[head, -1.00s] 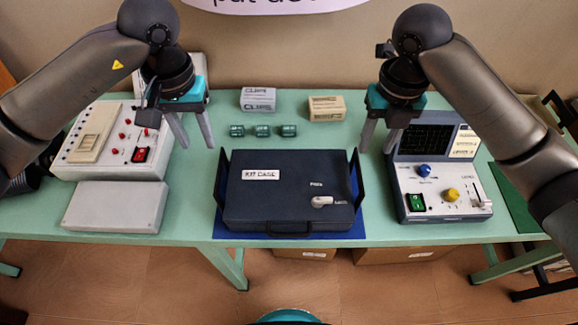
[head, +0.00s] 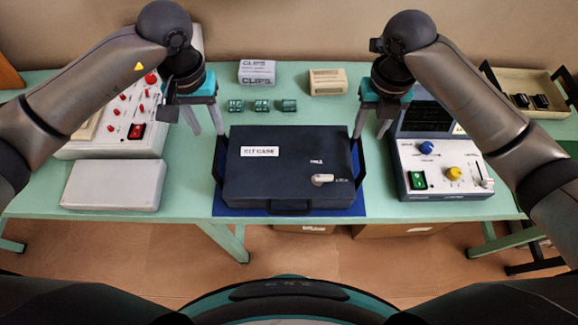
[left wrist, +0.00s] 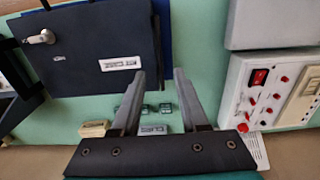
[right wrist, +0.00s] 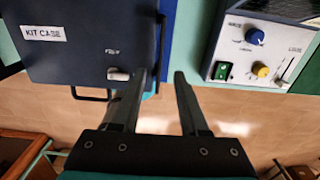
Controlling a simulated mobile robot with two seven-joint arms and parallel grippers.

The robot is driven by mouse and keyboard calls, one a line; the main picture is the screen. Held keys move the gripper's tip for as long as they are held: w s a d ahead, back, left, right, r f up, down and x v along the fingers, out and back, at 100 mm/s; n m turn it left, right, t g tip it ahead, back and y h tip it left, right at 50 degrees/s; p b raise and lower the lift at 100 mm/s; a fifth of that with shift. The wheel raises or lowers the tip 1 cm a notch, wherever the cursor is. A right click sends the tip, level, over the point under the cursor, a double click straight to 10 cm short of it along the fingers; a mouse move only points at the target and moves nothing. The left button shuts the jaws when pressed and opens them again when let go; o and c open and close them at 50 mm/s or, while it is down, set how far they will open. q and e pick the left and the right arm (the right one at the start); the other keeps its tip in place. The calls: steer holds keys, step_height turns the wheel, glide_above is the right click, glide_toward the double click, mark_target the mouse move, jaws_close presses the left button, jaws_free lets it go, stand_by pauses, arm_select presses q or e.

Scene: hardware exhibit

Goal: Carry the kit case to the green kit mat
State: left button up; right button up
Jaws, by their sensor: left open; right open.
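The dark navy kit case (head: 285,190) lies flat and closed on a blue mat (head: 350,208) at the table's front edge. It has a white label, a silver latch knob (head: 322,180), and upright dark handles at its left (head: 218,165) and right (head: 359,165) sides. My left gripper (head: 207,133) is open and empty near the left handle's far end. My right gripper (head: 371,135) is open and empty near the right handle's far end. The case also shows in the left wrist view (left wrist: 95,40) and right wrist view (right wrist: 85,50). A dark green patch (head: 569,148), perhaps the kit mat, is mostly hidden behind my right arm.
An instrument with blue and yellow knobs (head: 440,175) stands close on the right. Behind are small green blocks (head: 262,105), a clips box (head: 257,72) and a beige box (head: 327,82). A tray (head: 535,90) sits far right.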

mark_target(216, 146)
arm_select(q)
step_height(216, 146, down, 9)
arm_select(e)
step_height(216, 146, down, 9)
arm_select(q)
jaws_close()
arm_select(e)
jaws_close()
arm_select(q)
steer(key=shift+w+r, duration=0.1)
arm_select(e)
steer(key=shift+w+r, duration=0.1)
stand_by(0.9)
